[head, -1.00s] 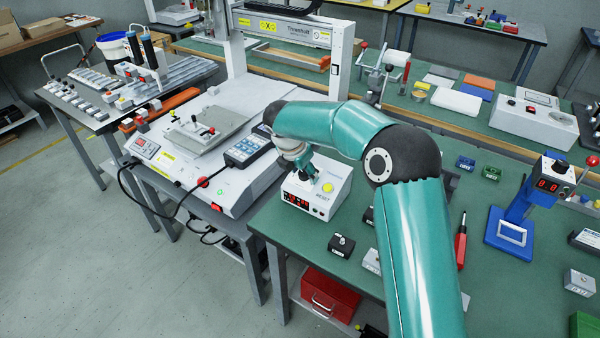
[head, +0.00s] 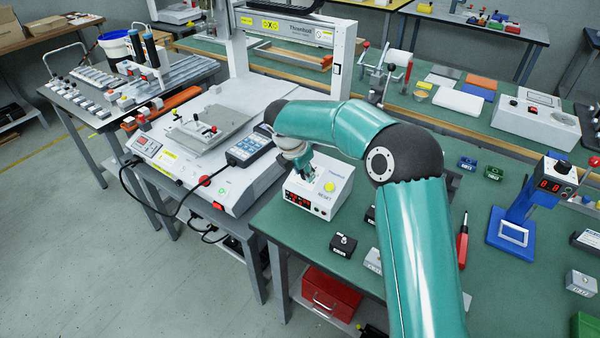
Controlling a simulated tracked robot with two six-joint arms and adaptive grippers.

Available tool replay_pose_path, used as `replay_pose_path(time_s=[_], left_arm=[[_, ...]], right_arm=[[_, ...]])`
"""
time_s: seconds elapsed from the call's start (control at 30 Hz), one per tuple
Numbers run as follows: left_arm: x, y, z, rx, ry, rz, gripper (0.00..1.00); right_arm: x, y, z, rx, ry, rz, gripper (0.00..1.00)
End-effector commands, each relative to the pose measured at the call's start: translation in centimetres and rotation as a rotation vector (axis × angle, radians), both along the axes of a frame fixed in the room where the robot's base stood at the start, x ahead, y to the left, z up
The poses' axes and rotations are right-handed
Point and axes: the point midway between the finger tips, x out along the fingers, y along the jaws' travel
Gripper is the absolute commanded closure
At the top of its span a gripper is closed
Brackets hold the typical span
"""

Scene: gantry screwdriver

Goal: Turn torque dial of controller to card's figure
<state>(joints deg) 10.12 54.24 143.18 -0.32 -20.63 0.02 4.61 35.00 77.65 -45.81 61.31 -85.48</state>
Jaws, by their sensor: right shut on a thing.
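The controller (head: 331,200) is a white box with a red digital display and a yellow button marked RESET, standing at the left front corner of the green bench. My right gripper (head: 308,176) points down at the controller's top, left of the yellow button. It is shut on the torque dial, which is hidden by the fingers. The red figures (head: 298,199) on the controller's front are too small to read for certain. I cannot make out the card with the figure. My left gripper is not in view.
The white gantry machine (head: 205,150) stands to the left, with a handheld keypad (head: 249,150) near the controller. A small black block (head: 343,244) sits in front of the controller. A blue tester (head: 518,220) and a red screwdriver (head: 462,243) are on the right. A red toolbox (head: 329,296) is below.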

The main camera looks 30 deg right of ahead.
Motion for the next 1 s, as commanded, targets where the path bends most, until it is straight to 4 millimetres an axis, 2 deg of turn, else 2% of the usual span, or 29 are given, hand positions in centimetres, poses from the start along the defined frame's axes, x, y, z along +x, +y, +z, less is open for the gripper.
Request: replay_pose_path(time_s=[0.03, 0.13, 1.0], left_arm=[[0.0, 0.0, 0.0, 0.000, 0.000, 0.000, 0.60], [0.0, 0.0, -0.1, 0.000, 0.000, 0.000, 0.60], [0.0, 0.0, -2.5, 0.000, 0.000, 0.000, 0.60]], right_arm=[[-0.3, -0.6, 0.0, -0.005, -0.002, -0.033, 1.00], [-0.4, -0.7, 0.0, 0.004, -0.029, -0.101, 1.00], [-0.5, -0.6, -0.3, 0.123, -0.324, -0.811, 1.00]])
